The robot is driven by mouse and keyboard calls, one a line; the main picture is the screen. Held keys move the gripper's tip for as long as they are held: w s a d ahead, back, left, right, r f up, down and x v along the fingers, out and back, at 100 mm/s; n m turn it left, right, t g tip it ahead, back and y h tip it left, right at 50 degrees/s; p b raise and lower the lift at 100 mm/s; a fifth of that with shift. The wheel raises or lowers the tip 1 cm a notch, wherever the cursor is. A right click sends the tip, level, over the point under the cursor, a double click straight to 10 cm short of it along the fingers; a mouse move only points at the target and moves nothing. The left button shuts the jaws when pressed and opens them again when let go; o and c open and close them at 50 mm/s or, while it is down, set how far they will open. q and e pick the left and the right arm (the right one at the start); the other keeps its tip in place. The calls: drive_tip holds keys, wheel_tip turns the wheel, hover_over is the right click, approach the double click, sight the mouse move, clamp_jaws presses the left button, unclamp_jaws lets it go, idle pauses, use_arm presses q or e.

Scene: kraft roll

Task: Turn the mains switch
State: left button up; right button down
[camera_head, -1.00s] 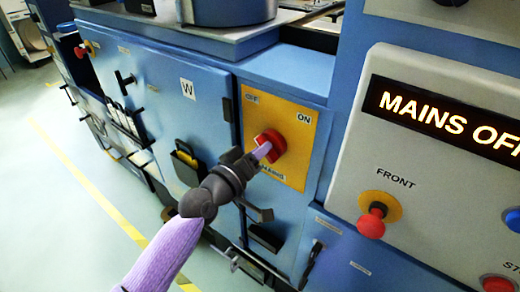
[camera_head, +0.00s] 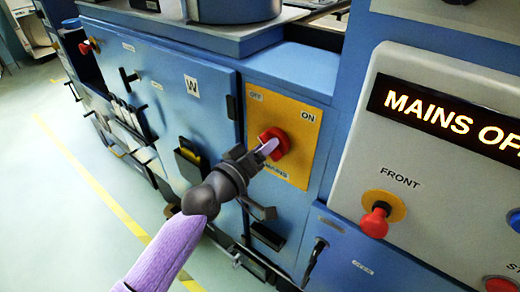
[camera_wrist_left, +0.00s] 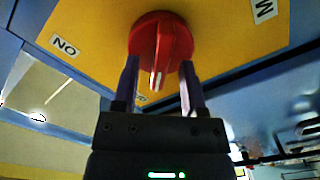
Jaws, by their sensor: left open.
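The mains switch is a red rotary knob (camera_head: 275,141) on a yellow plate (camera_head: 292,165) marked OFF and ON. In the left wrist view the red knob (camera_wrist_left: 160,42) has a raised grip bar with a pale mark on it. My left gripper (camera_head: 268,148) is at the knob, with its fingers (camera_wrist_left: 160,80) open on either side of the grip bar. I cannot tell whether the fingers touch it. The lit display (camera_head: 440,118) at right reads MAINS OF, cut off by the picture edge. My right gripper is not in view.
A red FRONT push button (camera_head: 374,222) on a yellow ring sits on the light panel at right. A black lever (camera_head: 314,258) and dark brackets stick out below the yellow plate. The floor at left is clear, with a yellow line (camera_head: 100,195).

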use_arm(q)
drive_tip(key=p+v, duration=0.1)
drive_tip(key=v, duration=0.9)
drive_tip(key=s+a+f+g+y, duration=0.2)
drive_tip(key=s+a+f+y, duration=0.15)
drive_tip(key=f, duration=0.85)
drive_tip(key=s+a+f+g+y, duration=0.3)
drive_tip(key=a+f+y, duration=0.15)
drive_tip(key=f, duration=0.85)
drive_tip(key=s+a+f+m+g+y, duration=0.1)
drive_tip(key=s+f+g, duration=0.2)
drive_tip(key=s, duration=0.7)
drive_tip(key=s+a+f+m+g+y, duration=0.1)
drive_tip(key=s+f+m+g, duration=0.1)
drive_tip(key=s+f, duration=0.6)
drive_tip(key=s+a+f+m+g, duration=0.1)
drive_tip(key=s+f+g, duration=0.3)
drive_tip(key=s, duration=0.9)
drive_tip(key=shift+s+a+f+m+y, duration=0.3)
drive_tip(key=shift+s+f+y, duration=0.1)
drive_tip(key=shift+f, duration=0.35)
